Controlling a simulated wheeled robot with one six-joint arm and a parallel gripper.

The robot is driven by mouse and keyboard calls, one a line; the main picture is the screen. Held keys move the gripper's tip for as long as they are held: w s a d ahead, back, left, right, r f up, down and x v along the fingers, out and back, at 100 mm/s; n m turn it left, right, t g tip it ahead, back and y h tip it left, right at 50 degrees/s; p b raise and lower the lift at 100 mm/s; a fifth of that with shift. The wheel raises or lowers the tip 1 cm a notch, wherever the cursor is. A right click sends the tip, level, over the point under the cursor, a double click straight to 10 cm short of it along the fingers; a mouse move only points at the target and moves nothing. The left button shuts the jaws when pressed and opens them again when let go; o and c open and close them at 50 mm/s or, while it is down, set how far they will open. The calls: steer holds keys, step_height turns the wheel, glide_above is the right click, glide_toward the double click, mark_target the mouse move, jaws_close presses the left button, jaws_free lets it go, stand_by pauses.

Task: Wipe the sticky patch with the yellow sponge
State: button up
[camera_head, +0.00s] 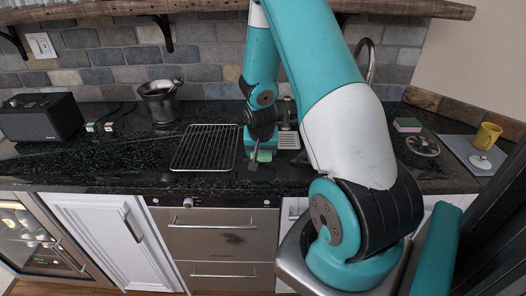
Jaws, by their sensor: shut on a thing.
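My gripper (257,160) is low over the dark counter, just right of the wire rack and in front of the sink area. It is shut on a small block, which I take to be the yellow sponge (265,156). Only a pale green part of it shows, and the fingers hide the rest. I cannot tell whether it touches the counter. A dark brown smear (232,239) is on the upper drawer front, below and left of the gripper. No sticky patch shows clearly on the dark counter.
A wire rack (205,148) lies left of the gripper. A metal pot (161,101) and black speaker (42,117) stand further left. At right are a pink-and-green sponge (407,125), a round metal piece (422,146) and a yellow mug (487,136) on a grey mat (458,146).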

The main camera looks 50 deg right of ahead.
steer(key=shift+d+r+p, duration=0.1)
steer(key=shift+r+p, duration=1.55)
steer(key=shift+r, duration=0.85)
steer(key=shift+w+f, duration=0.1)
